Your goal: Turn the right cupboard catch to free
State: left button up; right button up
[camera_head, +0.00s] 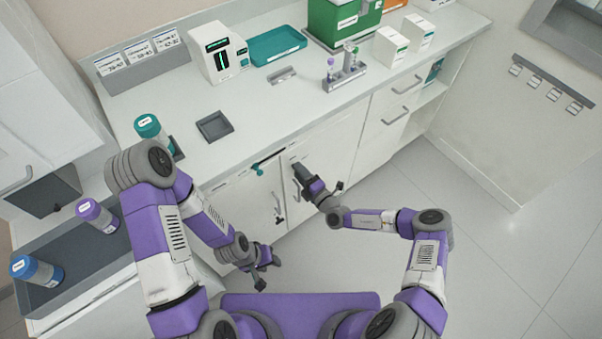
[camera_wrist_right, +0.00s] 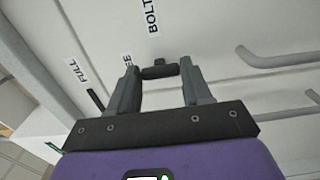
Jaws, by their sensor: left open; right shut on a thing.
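The right cupboard catch (camera_wrist_right: 158,71) is a short dark bar on the white cupboard front in the right wrist view. My right gripper (camera_wrist_right: 160,80) is shut on it, with one finger on each side. The labels BOLT (camera_wrist_right: 152,18) and FULL (camera_wrist_right: 82,68) show on the panel, and a partly covered label ending in EE (camera_wrist_right: 127,60) lies behind the left finger. I cannot tell which label the catch points to. In the head view, my right gripper (camera_head: 301,172) is at the cupboard front and hides the catch. My left gripper (camera_head: 268,271) is open and empty above the floor.
Door handles (camera_head: 278,205) and a teal part (camera_head: 258,168) are on the cupboard front left of my right gripper. The counter above holds a tube rack (camera_head: 345,78) and a grey tray (camera_head: 214,126). The floor at right (camera_head: 400,195) is clear.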

jog(key=shift+a, duration=0.1)
dwell(0.3)
jog(key=o, duration=1.1)
jog(key=shift+c, duration=0.2)
jog(key=p+v, duration=0.1)
jog(key=v, duration=0.6)
jog(key=shift+s+p, duration=0.3)
jog(key=shift+p, duration=0.05)
